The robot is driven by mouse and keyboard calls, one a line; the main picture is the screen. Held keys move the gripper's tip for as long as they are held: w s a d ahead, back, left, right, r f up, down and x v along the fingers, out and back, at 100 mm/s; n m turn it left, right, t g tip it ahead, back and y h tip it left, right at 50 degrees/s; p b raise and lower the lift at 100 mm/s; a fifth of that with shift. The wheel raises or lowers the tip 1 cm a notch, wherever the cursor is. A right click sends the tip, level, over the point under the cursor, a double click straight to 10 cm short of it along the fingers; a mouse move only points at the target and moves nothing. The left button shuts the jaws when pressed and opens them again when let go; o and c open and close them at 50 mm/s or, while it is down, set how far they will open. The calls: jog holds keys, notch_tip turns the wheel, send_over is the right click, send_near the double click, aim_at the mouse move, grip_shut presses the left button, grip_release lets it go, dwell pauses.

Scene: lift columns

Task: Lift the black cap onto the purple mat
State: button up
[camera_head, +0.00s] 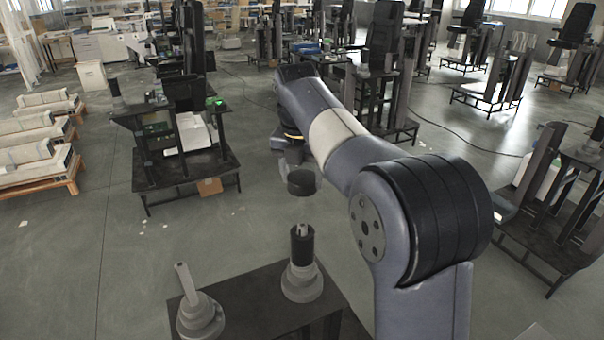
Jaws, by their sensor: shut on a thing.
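The black cap (301,183), a short dark cylinder, hangs in the air near the middle of the picture. My gripper (296,165) is just above it, pointing down and shut on it; the fingers are small and dark, so their contact is hard to make out. The cap is above a lift column (302,258) with a grey base and black upper part, with a gap between them. I cannot make out a purple mat in this view.
A second grey column (200,316) with a thin tilted rod stands at the left on the dark table (255,298). My arm covers the table's right side. A black workstation (188,165) stands beyond at the left, with open grey floor around it.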

aim_at(303, 176)
jog(key=shift+r+p, duration=0.9)
jog(key=shift+r, duration=0.75)
jog(key=shift+f, duration=0.1)
